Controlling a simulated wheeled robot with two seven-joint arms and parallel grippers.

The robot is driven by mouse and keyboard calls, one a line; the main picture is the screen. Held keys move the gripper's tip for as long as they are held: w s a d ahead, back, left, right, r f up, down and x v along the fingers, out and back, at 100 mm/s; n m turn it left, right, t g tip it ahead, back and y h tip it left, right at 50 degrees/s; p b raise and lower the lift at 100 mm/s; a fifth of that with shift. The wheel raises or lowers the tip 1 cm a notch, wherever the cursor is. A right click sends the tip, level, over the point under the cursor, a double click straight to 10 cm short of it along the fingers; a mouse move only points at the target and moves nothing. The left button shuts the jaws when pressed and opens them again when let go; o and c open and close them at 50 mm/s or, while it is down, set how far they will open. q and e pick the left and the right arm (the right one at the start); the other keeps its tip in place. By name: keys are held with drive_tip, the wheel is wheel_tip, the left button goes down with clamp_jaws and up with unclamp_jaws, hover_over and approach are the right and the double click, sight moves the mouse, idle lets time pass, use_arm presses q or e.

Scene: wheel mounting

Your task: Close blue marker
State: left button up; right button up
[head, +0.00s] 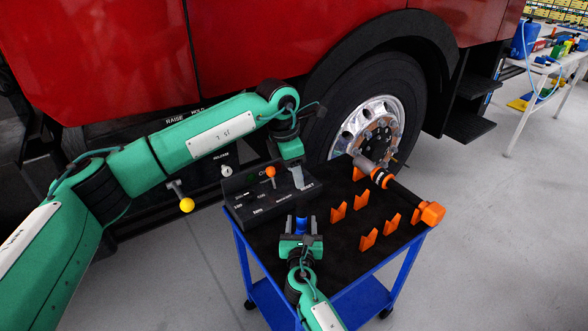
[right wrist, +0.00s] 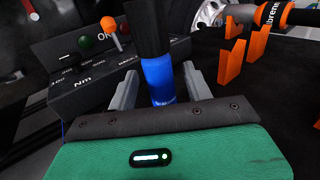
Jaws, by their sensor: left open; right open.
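The blue marker (head: 301,224) stands upright at the near left part of the black cart top. It also shows in the right wrist view (right wrist: 158,80), with a black part above the blue; I cannot tell if that part is its cap. My right gripper (head: 301,236) is open, with one finger on each side of the marker; I see no clear contact in the right wrist view (right wrist: 160,92). My left gripper (head: 300,180) is open and empty, pointing down over the control box, above and behind the marker.
The control box (head: 247,207) with an orange-knobbed lever (head: 270,172) fills the cart's left side. Several orange holders (head: 338,212) and an orange-and-black torque tool (head: 380,178) occupy the right side. The blue cart (head: 388,284) stands beside the truck wheel (head: 380,124).

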drive_tip(key=s, duration=1.1)
